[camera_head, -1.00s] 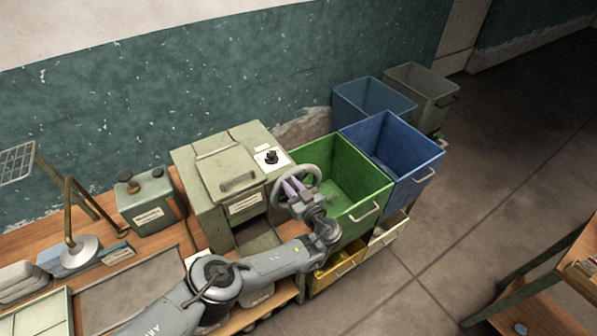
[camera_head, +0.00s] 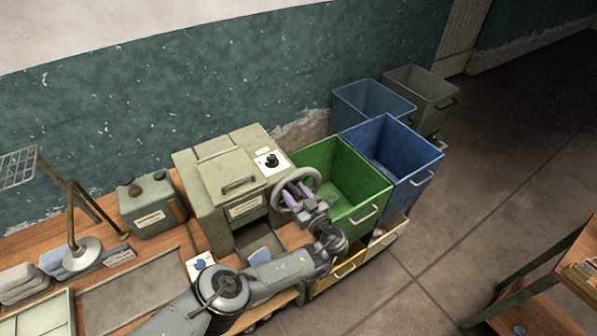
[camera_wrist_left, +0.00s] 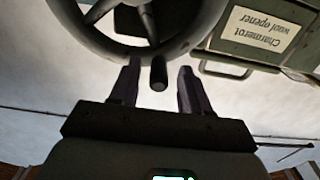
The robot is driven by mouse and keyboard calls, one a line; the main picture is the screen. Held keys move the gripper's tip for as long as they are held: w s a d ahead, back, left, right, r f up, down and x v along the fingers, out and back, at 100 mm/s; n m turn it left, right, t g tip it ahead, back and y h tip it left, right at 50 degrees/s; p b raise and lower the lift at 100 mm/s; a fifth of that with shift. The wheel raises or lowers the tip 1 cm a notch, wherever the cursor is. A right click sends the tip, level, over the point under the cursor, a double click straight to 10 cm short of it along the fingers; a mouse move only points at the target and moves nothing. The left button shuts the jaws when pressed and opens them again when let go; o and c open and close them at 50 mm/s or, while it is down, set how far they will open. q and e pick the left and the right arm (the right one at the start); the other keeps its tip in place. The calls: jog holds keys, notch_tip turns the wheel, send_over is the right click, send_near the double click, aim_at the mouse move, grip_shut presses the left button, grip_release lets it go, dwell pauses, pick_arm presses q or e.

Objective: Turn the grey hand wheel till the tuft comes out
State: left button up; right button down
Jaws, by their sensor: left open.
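The grey hand wheel (camera_head: 313,175) is on the right side of the grey-green machine (camera_head: 218,185). My left gripper (camera_head: 288,196) is at the wheel's near side. In the left wrist view the wheel's dark rim (camera_wrist_left: 85,38) crosses the top, and its handle peg (camera_wrist_left: 159,73) stands between the open fingers of my left gripper (camera_wrist_left: 158,85), with gaps on both sides. A pale blue-grey patch (camera_head: 260,256) shows at the machine's lower opening, behind my arm; I cannot tell if it is the tuft. My right gripper is out of view.
A green bin (camera_head: 362,180) stands right beside the wheel, with a blue bin (camera_head: 405,155) beyond it. A yellow bin (camera_head: 335,278) is below. A lamp (camera_head: 82,255) and a small green box (camera_head: 150,208) stand on the bench.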

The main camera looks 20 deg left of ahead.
pick_arm(q)
jog(key=p+v, duration=0.2)
jog(key=v, duration=0.2)
jog(key=shift+s+d+r, duration=0.1)
jog(key=shift+r, duration=0.05)
jog(key=shift+v, duration=0.9)
